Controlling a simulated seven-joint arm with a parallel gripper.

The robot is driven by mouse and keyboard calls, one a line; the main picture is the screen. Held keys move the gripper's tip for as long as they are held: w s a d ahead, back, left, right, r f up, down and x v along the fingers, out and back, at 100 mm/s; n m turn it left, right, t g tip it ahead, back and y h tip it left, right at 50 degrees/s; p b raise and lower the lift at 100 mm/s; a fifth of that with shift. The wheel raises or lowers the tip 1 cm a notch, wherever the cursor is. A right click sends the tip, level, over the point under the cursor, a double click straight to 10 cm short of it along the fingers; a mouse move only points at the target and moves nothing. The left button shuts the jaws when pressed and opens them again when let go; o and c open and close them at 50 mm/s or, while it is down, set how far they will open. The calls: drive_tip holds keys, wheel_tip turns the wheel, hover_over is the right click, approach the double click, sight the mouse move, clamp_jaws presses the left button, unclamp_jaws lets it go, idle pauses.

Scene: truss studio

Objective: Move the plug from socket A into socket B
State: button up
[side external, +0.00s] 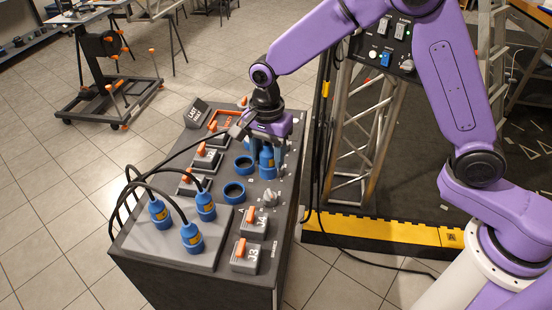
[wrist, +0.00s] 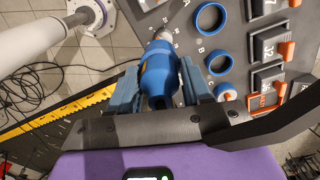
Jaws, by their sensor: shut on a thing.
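My gripper (side external: 268,138) is shut on a blue plug (side external: 267,161), held roughly upright over the right part of the grey panel. In the wrist view the plug (wrist: 160,78) sits between my gripper's fingers (wrist: 160,68). Two open blue socket rings show on the panel, the farther ring (side external: 243,163) just left of the plug and the nearer ring (side external: 234,192). They also show in the wrist view, one ring (wrist: 210,17) higher and one ring (wrist: 218,62) lower, right of the plug and apart from it. The plug's lower end clearance is unclear.
Three other blue plugs (side external: 191,237) with cables stand at the panel's near left. A grey knob (side external: 269,198) and grey blocks with orange levers (side external: 242,248) surround the rings. A black cable arches across the panel's left. A truss (side external: 350,160) stands at right.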

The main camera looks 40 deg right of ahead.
drive_tip(key=w+d+f, duration=0.2)
drive_tip(key=w+f, duration=0.1)
drive_tip(key=w, duration=1.3)
drive_tip(key=shift+w+f, duration=0.1)
drive_tip(key=shift+f, duration=3.1)
drive_tip(key=shift+f, duration=1.55)
drive_tip(key=o, duration=1.6)
drive_tip(key=shift+o, duration=0.2)
wheel_tip(320, 180, up, 9)
